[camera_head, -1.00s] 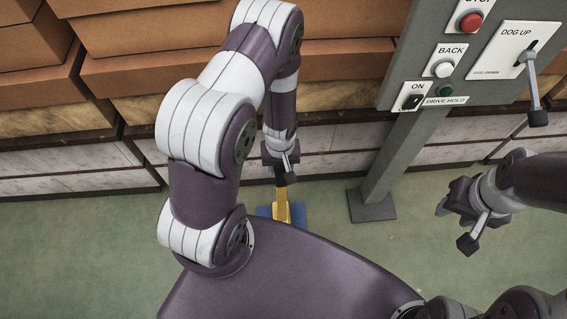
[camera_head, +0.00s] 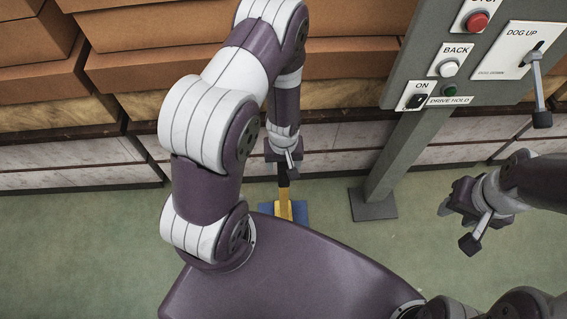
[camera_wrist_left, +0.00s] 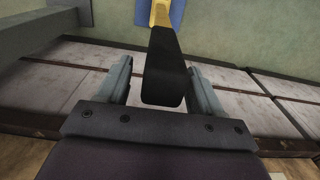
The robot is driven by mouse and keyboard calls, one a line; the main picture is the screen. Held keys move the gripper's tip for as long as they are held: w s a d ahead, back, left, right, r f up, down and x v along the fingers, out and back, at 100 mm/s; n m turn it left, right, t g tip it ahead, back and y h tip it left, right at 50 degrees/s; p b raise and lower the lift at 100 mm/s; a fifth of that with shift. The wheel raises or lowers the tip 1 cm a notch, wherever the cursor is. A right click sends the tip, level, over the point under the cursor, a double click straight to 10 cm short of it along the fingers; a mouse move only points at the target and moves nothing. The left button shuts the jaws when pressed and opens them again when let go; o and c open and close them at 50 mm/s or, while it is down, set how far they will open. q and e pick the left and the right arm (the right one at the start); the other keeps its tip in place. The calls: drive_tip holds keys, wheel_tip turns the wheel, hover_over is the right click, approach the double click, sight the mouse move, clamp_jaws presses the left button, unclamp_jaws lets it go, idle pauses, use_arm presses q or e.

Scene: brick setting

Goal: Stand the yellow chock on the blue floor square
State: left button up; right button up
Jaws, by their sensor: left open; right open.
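The yellow chock (camera_head: 284,209) stands on the blue floor square (camera_head: 300,210) in the head view, partly hidden behind my own body. Its black handle points up toward my left gripper (camera_head: 284,163). In the left wrist view the black handle (camera_wrist_left: 163,72) lies between the two fingers of the left gripper (camera_wrist_left: 162,85), with a gap on each side. The yellow part (camera_wrist_left: 160,14) and the blue square (camera_wrist_left: 177,12) show at the top edge there. My right gripper (camera_head: 458,222) is open and empty over the green floor at the right.
A grey control post (camera_head: 400,150) with its foot plate (camera_head: 373,204) stands right of the square. It carries buttons and a lever (camera_head: 538,95). Stacked bricks and pale-sided carts (camera_head: 70,178) line the back. Green floor (camera_head: 345,245) is clear in front of the post.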

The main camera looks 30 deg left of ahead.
use_arm(q)
wheel_tip(320, 180, up, 10)
drive_tip(key=p, duration=0.2)
drive_tip(key=shift+p, duration=0.3)
drive_tip(key=s+d+r+m, duration=0.1)
drive_tip(key=s+r+m, duration=0.1)
drive_tip(key=r, duration=0.5)
drive_tip(key=s+d+r+m+t, duration=0.1)
drive_tip(key=r+m, duration=0.3)
drive_tip(key=r, duration=0.4)
drive_tip(key=shift+s+d+r+m, duration=0.15)
drive_tip(key=shift+s+r+m, duration=0.15)
drive_tip(key=shift+s, duration=0.2)
